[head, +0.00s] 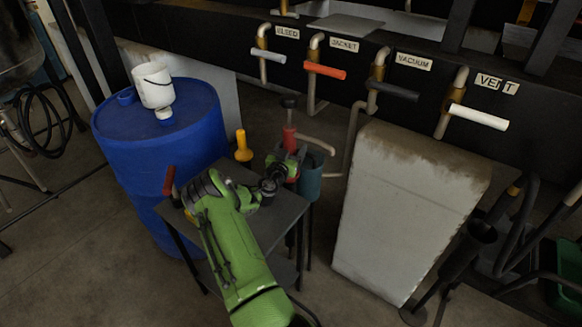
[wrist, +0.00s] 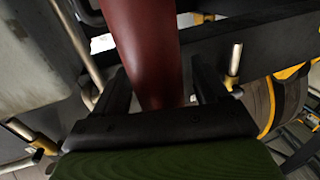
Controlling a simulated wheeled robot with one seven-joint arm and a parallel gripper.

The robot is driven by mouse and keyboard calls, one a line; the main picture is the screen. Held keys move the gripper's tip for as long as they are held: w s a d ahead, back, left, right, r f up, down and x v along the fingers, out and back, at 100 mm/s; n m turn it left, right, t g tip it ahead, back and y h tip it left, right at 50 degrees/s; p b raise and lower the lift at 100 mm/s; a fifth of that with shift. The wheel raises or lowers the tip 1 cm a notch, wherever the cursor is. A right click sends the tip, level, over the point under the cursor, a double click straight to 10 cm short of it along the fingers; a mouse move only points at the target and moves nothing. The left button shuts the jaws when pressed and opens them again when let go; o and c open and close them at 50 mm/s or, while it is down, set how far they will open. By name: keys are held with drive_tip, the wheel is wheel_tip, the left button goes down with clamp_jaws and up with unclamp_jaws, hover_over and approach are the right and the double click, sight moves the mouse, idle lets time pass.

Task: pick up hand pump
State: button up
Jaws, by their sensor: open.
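The hand pump (head: 289,139) is a red upright cylinder with a dark knob on top. It stands at the far right corner of a small dark table, partly hidden by my gripper (head: 287,168). In the wrist view a dark red tube (wrist: 147,45), which looks like the pump's body, runs between the two black fingers of my gripper (wrist: 163,85). The fingers are apart, with visible gaps on both sides of the tube. The pump's lower end is hidden.
The dark table (head: 284,212) also holds a red-handled item (head: 169,182). A yellow item (head: 243,148) stands behind. A blue drum (head: 160,145) with a white bucket (head: 153,86) is left. A teal container (head: 311,174) and pale slanted panel (head: 400,210) are right. Labelled valves line the back.

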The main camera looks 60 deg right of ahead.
clamp_jaws()
idle(0.4)
drive_tip(key=shift+r, duration=0.1)
